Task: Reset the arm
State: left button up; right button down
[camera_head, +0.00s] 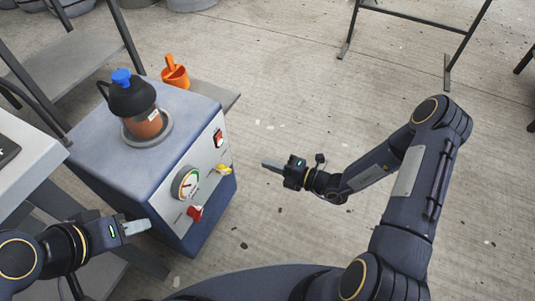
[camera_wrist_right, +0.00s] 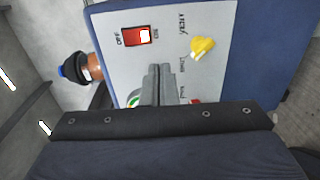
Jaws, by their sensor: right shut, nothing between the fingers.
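My right arm reaches in from the right in the head view. Its gripper (camera_head: 268,164) is shut and empty, in the air to the right of the blue machine's front panel, apart from it. In the right wrist view the shut fingers (camera_wrist_right: 157,84) point at the panel and cover part of the dial. My left gripper (camera_head: 136,227) is at the lower left, close to the machine's near side; its fingertips look together, but I cannot tell for sure.
The blue machine (camera_head: 105,165) carries a black pot with a blue cap (camera_head: 130,95). Its panel has a red switch (camera_wrist_right: 145,35), a yellow knob (camera_wrist_right: 203,47), a red knob (camera_head: 194,213) and a dial (camera_head: 186,183). An orange cup (camera_head: 175,73) stands behind.

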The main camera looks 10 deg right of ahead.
jog(key=s+d+r+n+g+h, duration=0.1)
jog(key=s+r+n+g, duration=0.4)
jog(key=r+n, duration=0.55)
jog(key=s+r+n+g+h, duration=0.1)
jog(key=s+r+n+g, duration=0.2)
jog(key=s+r+n, duration=0.75)
jog(key=s+d+n+t+h, duration=0.2)
jog(key=s+d+n+h, duration=0.25)
jog(key=n, duration=0.55)
jog(key=s+d+n+t+h, duration=0.25)
jog(key=d+n+h, duration=0.2)
jog(key=n, duration=0.55)
notch_tip(320, 180, up, 31)
jog(key=p, duration=3.1)
jog(key=shift+s+d+r+g+y, duration=0.2)
jog(key=shift+s+d+g+y, duration=0.15)
jog(key=shift+d+y, duration=0.1)
jog(key=shift+w, duration=0.1)
